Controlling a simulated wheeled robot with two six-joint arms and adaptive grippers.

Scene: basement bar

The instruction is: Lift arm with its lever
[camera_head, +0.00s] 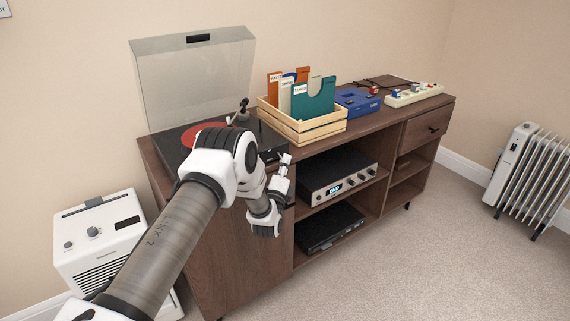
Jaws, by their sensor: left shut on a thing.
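The turntable (174,150) sits on the left end of the wooden cabinet with its clear lid (195,78) raised. My left gripper (284,161) is at the front right corner of the turntable, shut on the small lever, which is too small and covered to see clearly. My right gripper is not in view.
A wooden crate (302,131) of record sleeves stands right of the turntable, close to my left gripper. Beyond it are a blue box (357,102) and a power strip (414,95). An amplifier (339,176) sits on the shelf below. A white appliance (100,235) stands at left, a radiator (525,170) at right.

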